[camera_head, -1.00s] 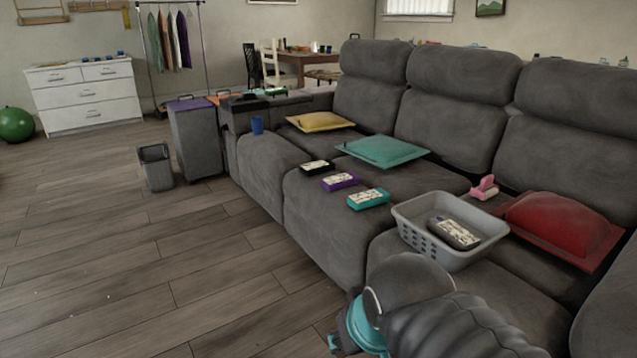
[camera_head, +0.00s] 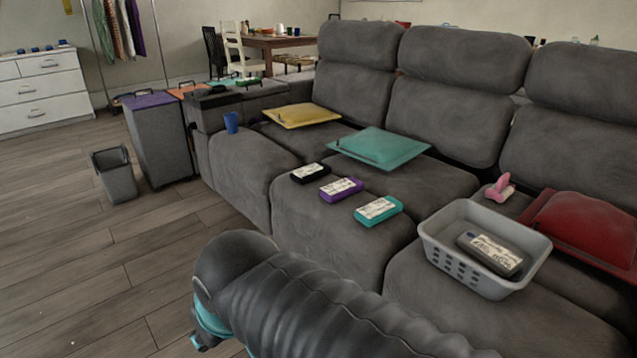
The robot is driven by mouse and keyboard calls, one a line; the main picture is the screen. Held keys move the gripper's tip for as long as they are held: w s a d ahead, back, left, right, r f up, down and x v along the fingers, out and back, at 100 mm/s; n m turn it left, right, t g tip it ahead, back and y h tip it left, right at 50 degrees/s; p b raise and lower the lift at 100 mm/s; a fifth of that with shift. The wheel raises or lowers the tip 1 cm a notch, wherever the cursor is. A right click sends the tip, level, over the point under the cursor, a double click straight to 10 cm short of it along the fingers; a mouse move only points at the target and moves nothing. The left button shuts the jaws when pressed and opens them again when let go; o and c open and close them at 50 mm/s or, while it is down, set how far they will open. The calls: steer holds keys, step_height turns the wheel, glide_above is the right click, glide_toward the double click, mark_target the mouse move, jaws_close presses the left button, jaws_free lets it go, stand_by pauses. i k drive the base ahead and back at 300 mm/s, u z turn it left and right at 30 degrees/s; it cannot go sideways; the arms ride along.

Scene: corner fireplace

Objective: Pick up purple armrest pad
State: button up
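A small purple block with a white label (camera_head: 341,189) lies flat on the sofa seat, between a black labelled block (camera_head: 310,173) and a teal labelled block (camera_head: 379,210). A purple flat top (camera_head: 149,101) also shows on the grey upright case beside the sofa's far arm. I cannot tell from the picture which of the two purple things is the armrest pad. My arm crosses the bottom of the view, in front of the sofa.
A grey basket (camera_head: 485,280) holding a dark labelled block stands on the near seat. A blue cup (camera_head: 231,122) and a grey bin (camera_head: 114,176) are at left.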

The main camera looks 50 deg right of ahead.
mark_target(336, 192)
steer(key=z, duration=0.4)
steer(key=i, duration=0.75)
steer(key=z, duration=1.1)
steer(key=i, duration=0.4)
steer(key=z, duration=0.45)
